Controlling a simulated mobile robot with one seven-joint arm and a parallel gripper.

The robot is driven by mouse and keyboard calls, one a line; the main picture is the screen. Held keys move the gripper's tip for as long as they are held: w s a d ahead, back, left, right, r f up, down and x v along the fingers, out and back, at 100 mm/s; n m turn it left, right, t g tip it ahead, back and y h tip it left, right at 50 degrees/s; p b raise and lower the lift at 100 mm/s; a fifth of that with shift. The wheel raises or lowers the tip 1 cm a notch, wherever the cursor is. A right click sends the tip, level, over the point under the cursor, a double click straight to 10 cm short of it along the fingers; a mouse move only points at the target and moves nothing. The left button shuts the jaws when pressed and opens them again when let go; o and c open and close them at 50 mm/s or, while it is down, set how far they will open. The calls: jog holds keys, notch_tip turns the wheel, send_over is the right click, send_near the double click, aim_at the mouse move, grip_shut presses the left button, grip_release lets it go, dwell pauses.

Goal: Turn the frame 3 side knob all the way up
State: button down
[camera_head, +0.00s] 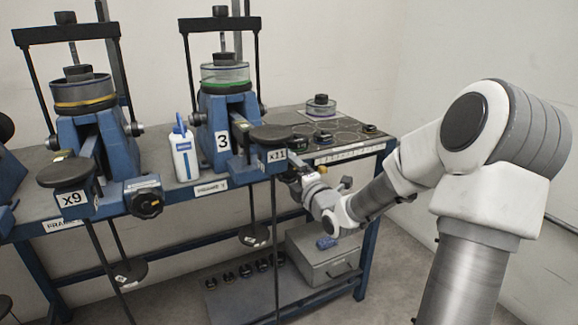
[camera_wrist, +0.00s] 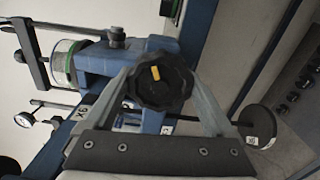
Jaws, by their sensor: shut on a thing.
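Frame 3 (camera_head: 222,110) is a blue lever frame on the bench, marked with a "3" plate, with a green-ringed clear cell on top. Its arm carries an x11 plate (camera_head: 277,155). The side knob (camera_wrist: 165,92) is black and lobed, with a yellow mark pointing up and slightly left of its centre in the wrist view. My gripper (camera_head: 293,177) is at the front right of frame 3, and hides the knob in the head view. In the wrist view its two fingers (camera_wrist: 160,78) lie on either side of the knob, shut on it.
Another blue frame (camera_head: 84,130) with an x9 plate and its own black knob (camera_head: 146,205) stands to the left. A white bottle (camera_head: 185,160) stands between the frames. A hanging weight (camera_head: 254,236) and a grey box (camera_head: 322,262) are below the bench.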

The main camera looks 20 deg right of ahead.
jog(key=shift+w+r+m, duration=0.15)
jog(key=shift+r+m, duration=0.05)
jog(key=shift+m, duration=0.8)
grip_release()
jog(key=shift+f, duration=0.15)
jog(key=shift+s+d, duration=0.1)
jog(key=shift+s, duration=2.95)
